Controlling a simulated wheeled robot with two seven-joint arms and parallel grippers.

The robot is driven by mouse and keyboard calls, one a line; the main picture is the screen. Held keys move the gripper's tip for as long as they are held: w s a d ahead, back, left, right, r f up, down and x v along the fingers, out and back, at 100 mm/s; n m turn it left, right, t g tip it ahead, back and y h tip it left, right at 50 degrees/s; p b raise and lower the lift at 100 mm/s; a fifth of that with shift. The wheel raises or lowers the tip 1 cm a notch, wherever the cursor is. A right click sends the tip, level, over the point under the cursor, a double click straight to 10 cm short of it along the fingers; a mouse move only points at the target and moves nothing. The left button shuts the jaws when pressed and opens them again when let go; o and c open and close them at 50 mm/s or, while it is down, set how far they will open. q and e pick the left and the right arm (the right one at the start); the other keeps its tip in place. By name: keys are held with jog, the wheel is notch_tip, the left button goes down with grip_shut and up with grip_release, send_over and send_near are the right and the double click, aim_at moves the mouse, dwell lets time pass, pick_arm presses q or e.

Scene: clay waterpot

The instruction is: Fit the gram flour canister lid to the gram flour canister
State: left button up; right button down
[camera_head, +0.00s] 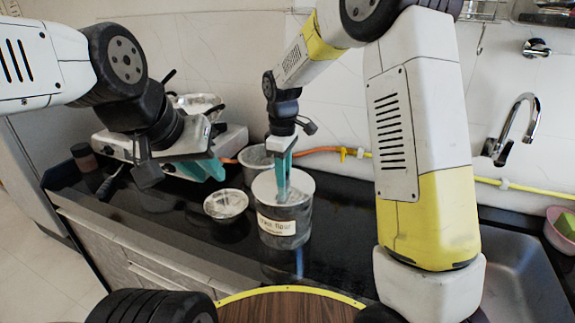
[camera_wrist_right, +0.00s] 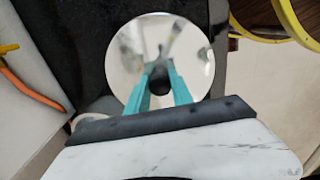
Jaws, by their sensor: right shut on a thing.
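The gram flour canister (camera_head: 284,222) is a grey metal cylinder with a cream label, upright on the black counter. The shiny round lid (camera_head: 264,187) is at its top, roughly level and over the mouth. I cannot tell whether it is fully seated. My right gripper (camera_head: 284,190) points down from above and is shut on the lid's knob. In the right wrist view the lid (camera_wrist_right: 135,50) is a mirror-like disc, with its black knob (camera_wrist_right: 158,80) between the teal fingertips. My left gripper (camera_head: 208,170) is away to the left by the stove, its jaw opening unclear.
A small metal bowl (camera_head: 226,204) stands just left of the canister, and a grey pot (camera_head: 256,160) stands behind it. The stove (camera_head: 232,140) is at the back left. The sink (camera_head: 520,270) and tap (camera_head: 515,125) are at the right. An orange hose (camera_head: 318,150) runs along the wall.

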jog(key=c, duration=1)
grip_release()
jog(key=shift+c, duration=0.2)
jog(key=shift+r, duration=0.1)
notch_tip(320, 180, up, 8)
jog(key=shift+f, duration=0.2)
jog(key=shift+d+r, duration=0.1)
